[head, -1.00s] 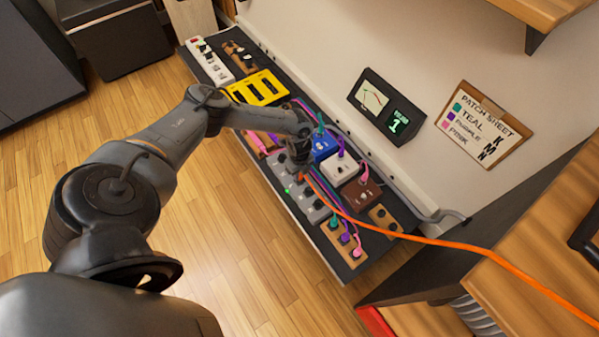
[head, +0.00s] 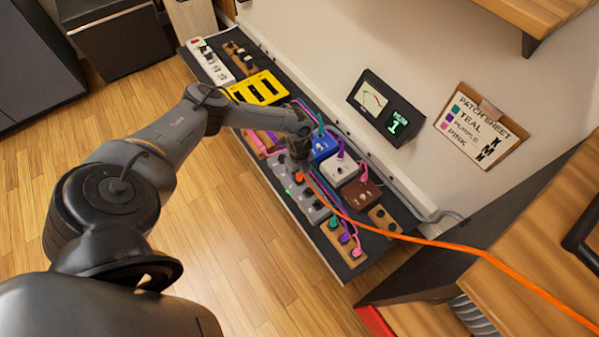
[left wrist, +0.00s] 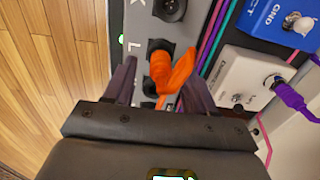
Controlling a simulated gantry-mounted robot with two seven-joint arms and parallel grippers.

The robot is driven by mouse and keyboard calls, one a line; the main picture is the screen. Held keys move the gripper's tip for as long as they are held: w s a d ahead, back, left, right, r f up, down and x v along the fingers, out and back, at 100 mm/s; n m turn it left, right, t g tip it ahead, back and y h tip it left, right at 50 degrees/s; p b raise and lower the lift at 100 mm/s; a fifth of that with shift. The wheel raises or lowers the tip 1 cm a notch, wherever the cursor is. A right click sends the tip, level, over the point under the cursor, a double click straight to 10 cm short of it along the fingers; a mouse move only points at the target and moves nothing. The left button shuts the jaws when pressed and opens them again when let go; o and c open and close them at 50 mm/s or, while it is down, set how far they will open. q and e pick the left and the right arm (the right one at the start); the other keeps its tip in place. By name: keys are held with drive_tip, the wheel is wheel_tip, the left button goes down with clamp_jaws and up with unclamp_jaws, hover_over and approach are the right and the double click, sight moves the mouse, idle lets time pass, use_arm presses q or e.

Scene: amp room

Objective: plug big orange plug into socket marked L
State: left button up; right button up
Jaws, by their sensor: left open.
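The big orange plug (left wrist: 165,75) stands at the black socket beside the letter L (left wrist: 131,45) on the grey strip. Its body covers the lower part of the black socket ring (left wrist: 158,46), so full seating is hard to judge. The orange plug shows in the head view (head: 299,177) just below my gripper, with its orange cable (head: 400,236) running off to the right. My left gripper (head: 300,163) is open, pointing down over the strip. In the left wrist view its fingers (left wrist: 160,80) stand either side of the plug, apart from it. My right gripper is not in view.
A green light (left wrist: 121,40) glows beside L. The socket marked K (left wrist: 170,8) is empty. Teal, purple and pink cables run close to the strip. A blue pedal (head: 325,147) and a white pedal (head: 338,169) stand close by. The wall carries a patch sheet (head: 480,125).

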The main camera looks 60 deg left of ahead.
use_arm(q)
wheel_tip(320, 180, up, 10)
drive_tip(key=p, duration=0.6)
drive_tip(key=shift+f, duration=0.2)
